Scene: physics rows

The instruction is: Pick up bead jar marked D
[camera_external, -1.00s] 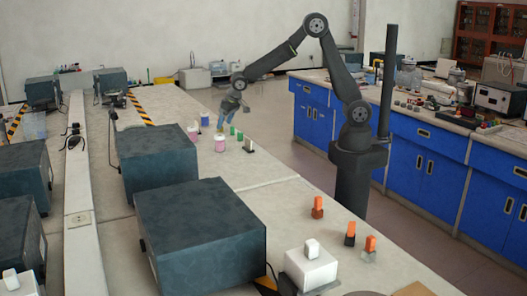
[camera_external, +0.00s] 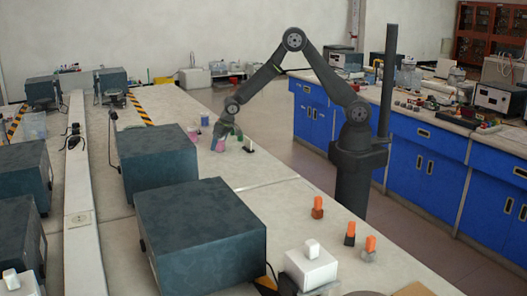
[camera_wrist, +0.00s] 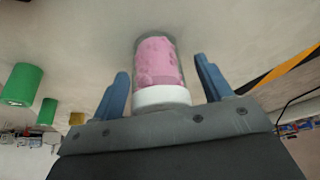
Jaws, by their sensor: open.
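A jar of pink beads with a white cap (camera_wrist: 158,75) stands between the two blue fingers of my gripper (camera_wrist: 163,85) in the wrist view. The fingers are open, with a gap on each side of the jar. No letter mark is readable on it. In the external view my gripper (camera_external: 217,145) is low over the bench at a pink jar (camera_external: 220,146), partly covering it. Another pinkish jar (camera_external: 193,133) and a blue-capped jar (camera_external: 204,119) stand just behind it. I cannot read which jar is marked D.
Green cylinders (camera_wrist: 22,85) stand left of the jar in the wrist view. A small dark block with a pale top (camera_external: 249,145) is right of my gripper. Dark grey boxes (camera_external: 158,160) line the bench's left side. Orange-topped pieces (camera_external: 317,207) stand nearer the front.

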